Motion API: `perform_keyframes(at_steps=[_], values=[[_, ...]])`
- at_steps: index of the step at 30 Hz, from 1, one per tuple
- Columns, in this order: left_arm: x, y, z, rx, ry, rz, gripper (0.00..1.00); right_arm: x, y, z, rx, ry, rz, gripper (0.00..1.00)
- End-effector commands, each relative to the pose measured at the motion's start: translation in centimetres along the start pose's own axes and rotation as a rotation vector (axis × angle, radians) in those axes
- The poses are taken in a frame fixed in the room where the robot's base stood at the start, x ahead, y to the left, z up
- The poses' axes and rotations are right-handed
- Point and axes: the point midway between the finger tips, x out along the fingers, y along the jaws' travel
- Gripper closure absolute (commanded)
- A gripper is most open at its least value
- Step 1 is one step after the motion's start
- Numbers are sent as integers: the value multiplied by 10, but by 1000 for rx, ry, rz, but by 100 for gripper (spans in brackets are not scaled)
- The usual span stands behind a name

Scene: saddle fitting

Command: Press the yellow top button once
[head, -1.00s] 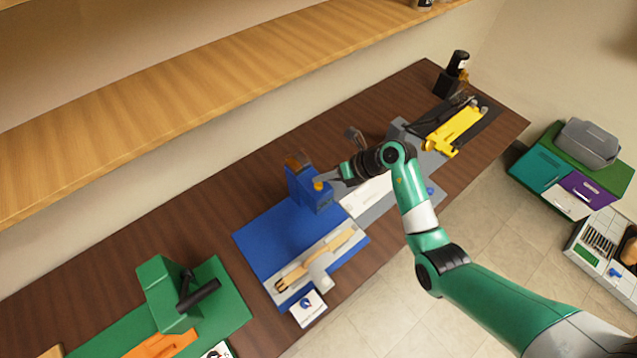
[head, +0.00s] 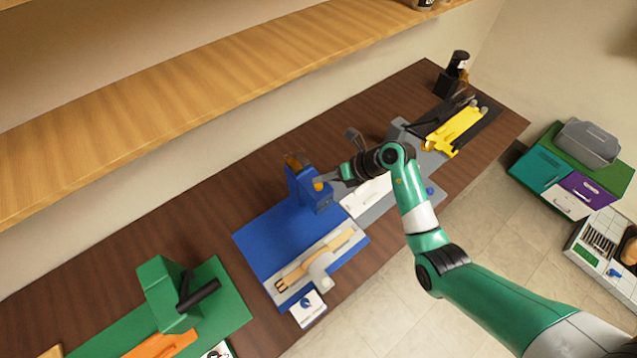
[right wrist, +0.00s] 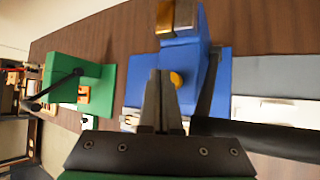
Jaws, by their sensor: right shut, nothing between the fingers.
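The yellow button (head: 318,184) is on the blue block-shaped machine (head: 309,190) at the back of a blue mat. In the right wrist view the yellow button (right wrist: 177,79) shows as a round disc on the blue machine (right wrist: 185,60), just beyond the fingertips. My right gripper (head: 325,180) is shut and empty, its tips right at the button in the head view. In the right wrist view the shut right gripper (right wrist: 160,75) points at the machine, its tips slightly left of the button. I cannot tell whether they touch it. My left gripper is not in view.
A tan piece in a light fixture (head: 322,258) lies on the blue mat (head: 262,243). A green station (head: 166,290) with a black handle stands left. A grey station with a white piece (head: 368,195) and a yellow piece (head: 455,130) lie right. A wooden shelf (head: 200,88) runs above.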

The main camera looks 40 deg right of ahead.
Motion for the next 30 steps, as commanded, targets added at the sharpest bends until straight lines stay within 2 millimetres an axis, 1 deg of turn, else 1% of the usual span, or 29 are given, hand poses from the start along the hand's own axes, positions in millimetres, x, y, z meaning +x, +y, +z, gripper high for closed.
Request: perform_keyframes(at_steps=[4, 30], values=[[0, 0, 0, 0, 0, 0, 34, 3, -2, -3, 0, 1, 0, 100], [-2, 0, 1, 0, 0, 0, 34, 8, -6, -6, 0, 1, 0, 100]])
